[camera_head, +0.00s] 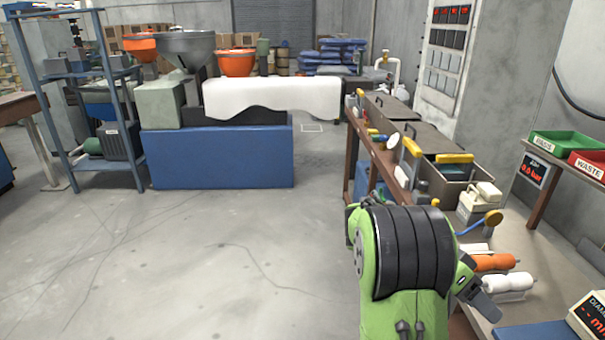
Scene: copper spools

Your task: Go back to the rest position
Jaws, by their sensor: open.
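My green and black arm (405,255) rises in the lower middle right, in front of the bench. My gripper (480,298) shows only in part at the arm's right side, as a dark grey finger over the bench edge. It is open, and I see nothing held in it. The arm hides the rest of it. I cannot tell whether the finger touches the bench.
The bench (535,300) runs along the right, with a display box (590,316) at its near corner. Open metal bins (448,182) and a pale jug (480,198) stand behind. A blue machine base (222,157) and a blue rack (105,100) stand further back. The left floor is clear.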

